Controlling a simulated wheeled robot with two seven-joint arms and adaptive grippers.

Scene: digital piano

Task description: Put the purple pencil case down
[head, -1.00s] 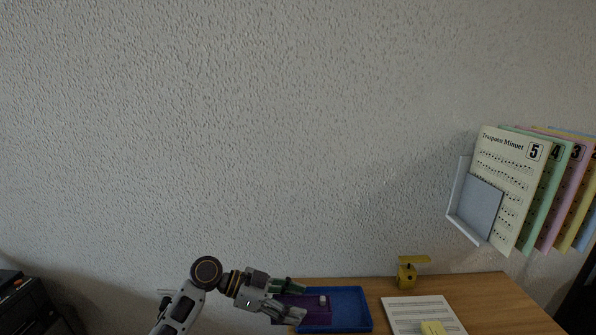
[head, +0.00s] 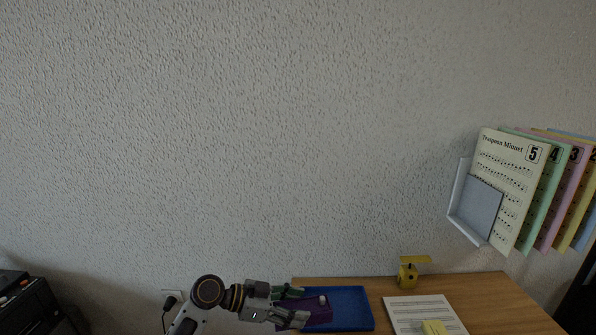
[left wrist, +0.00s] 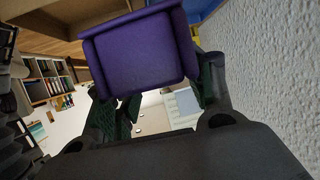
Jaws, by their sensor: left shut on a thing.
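The purple pencil case (head: 318,309) is in my left gripper (head: 296,306), at the left part of the blue tray (head: 352,308) in the head view. In the left wrist view the purple case (left wrist: 140,57) fills the space between the two green-padded fingers (left wrist: 158,92), which are shut on it. A small light piece shows at the case's right end in the head view. I cannot tell whether the case touches the tray floor. My right gripper is in neither view.
The tray lies on a wooden desk (head: 510,300). A wall rack (head: 470,207) holds music sheets (head: 508,175). A black device (head: 25,300) stands at far left.

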